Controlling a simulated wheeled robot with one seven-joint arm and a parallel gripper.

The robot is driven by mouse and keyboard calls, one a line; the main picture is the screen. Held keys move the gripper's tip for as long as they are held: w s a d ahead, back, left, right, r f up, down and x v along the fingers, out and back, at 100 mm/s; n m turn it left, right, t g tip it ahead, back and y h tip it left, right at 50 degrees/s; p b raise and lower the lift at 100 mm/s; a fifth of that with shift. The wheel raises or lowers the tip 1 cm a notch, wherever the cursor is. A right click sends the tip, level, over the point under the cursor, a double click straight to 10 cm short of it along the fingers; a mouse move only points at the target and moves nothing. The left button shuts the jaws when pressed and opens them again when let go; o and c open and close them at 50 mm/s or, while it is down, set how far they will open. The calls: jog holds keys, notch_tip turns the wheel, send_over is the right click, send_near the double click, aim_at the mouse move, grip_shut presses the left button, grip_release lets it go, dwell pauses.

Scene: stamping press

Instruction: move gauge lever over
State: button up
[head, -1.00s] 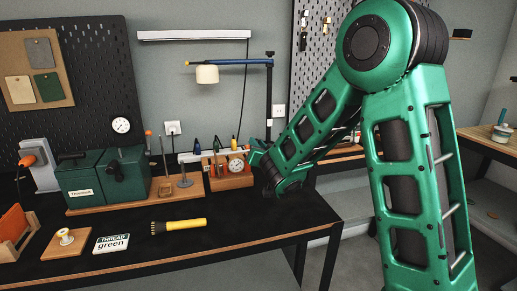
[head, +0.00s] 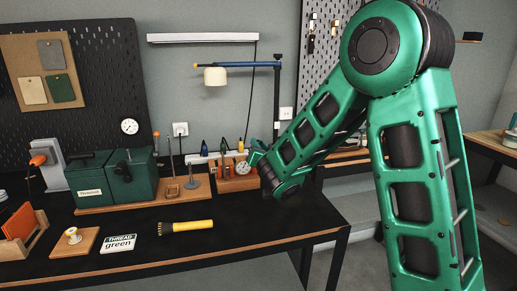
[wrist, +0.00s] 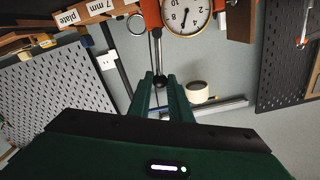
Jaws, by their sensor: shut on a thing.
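The gauge with its round white dial (wrist: 187,14) is at the top of the wrist view.
A green box (head: 130,180) stands on a wooden base to the left. A yellow-handled brush (head: 187,226) and a "THREAD green" card (head: 118,243) lie on the black bench (head: 215,255). A lamp (head: 215,76) hangs behind.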

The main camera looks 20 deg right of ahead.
jog(key=shift+a, duration=0.15)
jog(key=shift+a, duration=0.65)
jog(key=o, duration=0.9)
jog(key=shift+r, duration=0.1)
